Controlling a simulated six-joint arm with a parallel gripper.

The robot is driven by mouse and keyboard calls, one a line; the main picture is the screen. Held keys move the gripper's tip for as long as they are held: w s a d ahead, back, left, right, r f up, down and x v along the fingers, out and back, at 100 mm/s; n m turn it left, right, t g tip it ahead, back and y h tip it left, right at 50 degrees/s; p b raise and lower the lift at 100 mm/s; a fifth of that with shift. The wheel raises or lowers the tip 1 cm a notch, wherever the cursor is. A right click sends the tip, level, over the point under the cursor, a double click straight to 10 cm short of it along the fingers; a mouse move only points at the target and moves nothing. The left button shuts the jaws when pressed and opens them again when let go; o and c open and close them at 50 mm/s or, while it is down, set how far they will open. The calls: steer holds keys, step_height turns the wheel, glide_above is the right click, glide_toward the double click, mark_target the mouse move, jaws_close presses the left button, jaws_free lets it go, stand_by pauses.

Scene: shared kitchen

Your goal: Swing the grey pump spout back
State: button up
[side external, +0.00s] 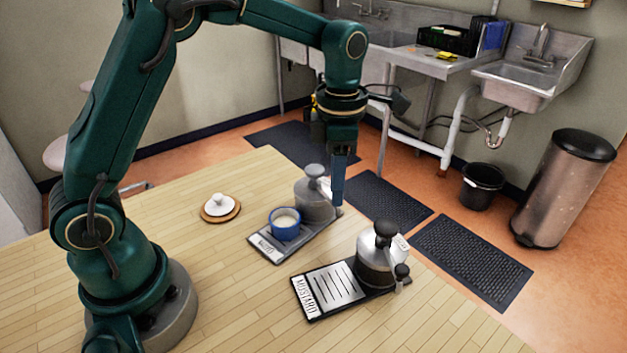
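The grey pump (314,203) stands upright on a dark labelled tray (268,245). A blue cup (285,232) with pale contents stands on the same tray, to the left of the pump. My gripper (338,204) points down just right of the grey pump, with its tips low beside it. A small light grey piece at the tips may be the end of the pump spout; the rest of the spout is hidden. The fingers look close together from this side, and I cannot tell whether they are shut or touching the spout.
A second pump with a black top (380,257) stands nearer on a tray labelled MUSTARD (318,289), its spout to the right. A white-knobbed lid (220,206) on a wooden disc lies to the left. The wooden table (215,270) is clear between them.

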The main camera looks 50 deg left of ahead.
steer(key=o, duration=0.3)
steer(key=shift+r, duration=2.6)
steer(key=shift+r, duration=0.2)
steer(key=s+r+m+t, duration=0.3)
steer(key=s+r+m, duration=0.3)
steer(key=s+r, duration=0.15)
steer(key=s+f+m+t, duration=0.1)
steer(key=s+f+m, duration=0.2)
steer(key=m, duration=0.8)
steer(key=s+f+m+t, duration=0.1)
steer(key=s+f+m, duration=0.2)
steer(key=m, duration=0.8)
steer(key=s, duration=0.2)
steer(key=shift+s+a+f+m+t, duration=0.3)
steer(key=shift+s+a, duration=0.05)
steer(key=shift+a, duration=0.05)
